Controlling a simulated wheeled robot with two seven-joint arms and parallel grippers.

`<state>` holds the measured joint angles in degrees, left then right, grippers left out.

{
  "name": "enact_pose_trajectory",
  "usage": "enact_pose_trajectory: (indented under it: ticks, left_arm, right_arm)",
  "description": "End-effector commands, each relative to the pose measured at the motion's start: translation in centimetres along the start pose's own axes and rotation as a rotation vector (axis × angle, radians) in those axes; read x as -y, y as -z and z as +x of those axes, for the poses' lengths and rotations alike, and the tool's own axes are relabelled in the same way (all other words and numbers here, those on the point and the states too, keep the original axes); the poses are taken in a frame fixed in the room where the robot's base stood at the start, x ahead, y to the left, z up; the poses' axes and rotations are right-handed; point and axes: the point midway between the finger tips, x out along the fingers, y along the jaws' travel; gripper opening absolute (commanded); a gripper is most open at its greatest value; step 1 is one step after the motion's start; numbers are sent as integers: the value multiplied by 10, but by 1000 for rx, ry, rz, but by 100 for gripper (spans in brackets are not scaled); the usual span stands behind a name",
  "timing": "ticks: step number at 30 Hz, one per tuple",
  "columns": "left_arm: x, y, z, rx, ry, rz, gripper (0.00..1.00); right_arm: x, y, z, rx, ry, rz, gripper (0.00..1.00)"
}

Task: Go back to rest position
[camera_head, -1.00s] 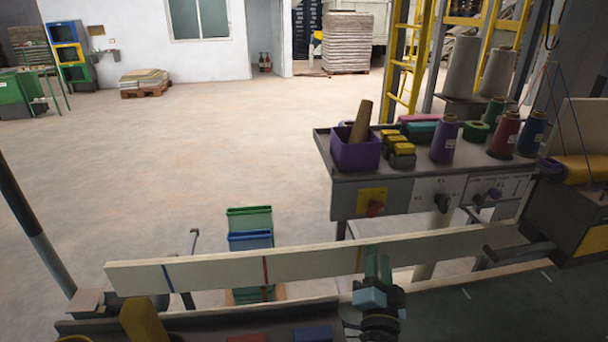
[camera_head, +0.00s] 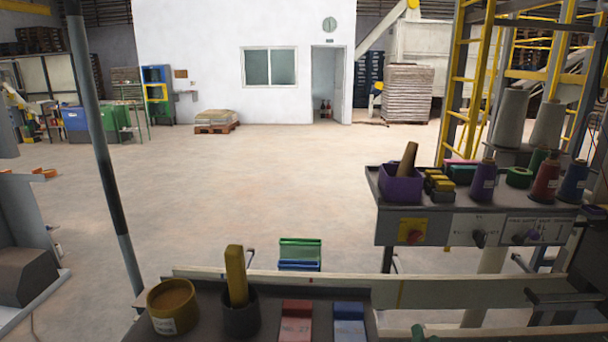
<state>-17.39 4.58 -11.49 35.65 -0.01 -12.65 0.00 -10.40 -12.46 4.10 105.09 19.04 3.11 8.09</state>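Only a small green tip of my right gripper (camera_head: 418,332) shows at the bottom edge, right of centre. The rest of it is below the picture, so I cannot tell whether it is open or shut, or whether it holds anything. The tip shows in front of the long pale rail (camera_head: 470,291). My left gripper is not in view.
A dark shelf (camera_head: 262,304) at the bottom holds a round yellow tub (camera_head: 173,306), a dark cup (camera_head: 240,314) and red and blue blocks. A control panel (camera_head: 470,230) with thread cones stands right. Open floor (camera_head: 250,185) lies beyond.

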Motion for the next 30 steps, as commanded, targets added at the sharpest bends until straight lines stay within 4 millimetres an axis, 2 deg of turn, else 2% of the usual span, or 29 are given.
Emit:
enact_pose_trajectory:
  ticks: [3,5,8,11,15,21,30]
  left_arm:
    - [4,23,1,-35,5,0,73]
    - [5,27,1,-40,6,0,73]
    - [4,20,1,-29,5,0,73]
    - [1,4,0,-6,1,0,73]
    - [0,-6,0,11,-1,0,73]
    - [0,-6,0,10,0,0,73]
    - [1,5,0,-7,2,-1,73]
  right_arm:
    - [-1,-12,-11,119,7,-67,36]
    - [-1,-19,-18,190,9,-106,36]
    - [-4,-32,-37,335,9,-190,36]
    - [-10,-47,-65,517,0,-297,36]
    - [-24,-60,-117,783,-33,-450,36]
    - [-42,-59,-182,1066,-94,-609,36]
    - [-59,-40,-251,1334,-174,-748,36]
